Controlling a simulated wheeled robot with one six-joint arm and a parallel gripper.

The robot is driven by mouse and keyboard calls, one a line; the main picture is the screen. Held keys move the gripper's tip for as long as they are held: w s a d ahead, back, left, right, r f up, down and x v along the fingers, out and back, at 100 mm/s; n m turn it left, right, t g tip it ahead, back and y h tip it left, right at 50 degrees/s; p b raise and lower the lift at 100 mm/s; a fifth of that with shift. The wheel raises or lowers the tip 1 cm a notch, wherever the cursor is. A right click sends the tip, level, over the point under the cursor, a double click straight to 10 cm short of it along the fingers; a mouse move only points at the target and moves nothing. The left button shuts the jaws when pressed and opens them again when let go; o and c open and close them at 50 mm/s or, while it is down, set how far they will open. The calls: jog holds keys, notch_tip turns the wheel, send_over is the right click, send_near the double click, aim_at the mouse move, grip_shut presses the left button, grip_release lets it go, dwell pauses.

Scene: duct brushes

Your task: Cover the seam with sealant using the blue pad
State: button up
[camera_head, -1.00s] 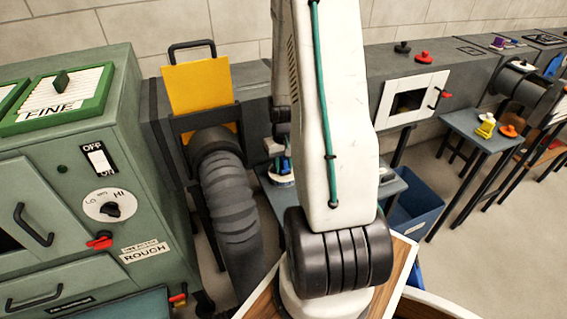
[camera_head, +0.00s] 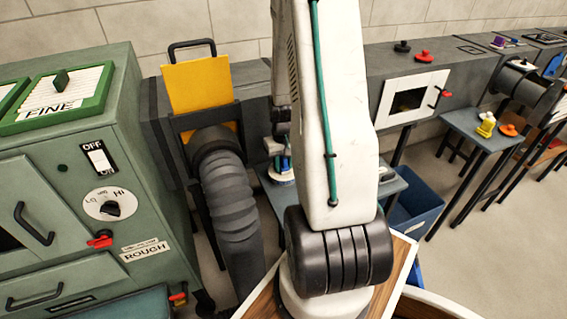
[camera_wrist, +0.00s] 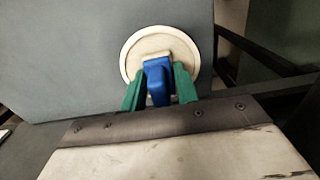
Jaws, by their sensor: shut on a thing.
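My gripper (camera_wrist: 160,92) has green fingers and is shut on the blue pad (camera_wrist: 157,78), gripping its upright blue part. The blue pad is over a round, pale dish (camera_wrist: 134,52) on a grey table (camera_wrist: 85,60); I cannot tell whether it touches the dish. In the head view, the pale dish (camera_head: 281,180) shows small on the table, left of my arm, with blue just above it. My arm hides most of the gripper there. I cannot make out the seam or any sealant on it.
A grey duct with a yellow plate (camera_head: 196,85) and a ribbed hose (camera_head: 232,200) stands left of my arm. A green machine (camera_head: 70,180) is at far left. A blue bin (camera_head: 418,215) is below the table's right side. A side table (camera_head: 468,128) holds yellow and orange items.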

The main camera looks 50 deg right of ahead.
jog(key=shift+r, duration=3.5)
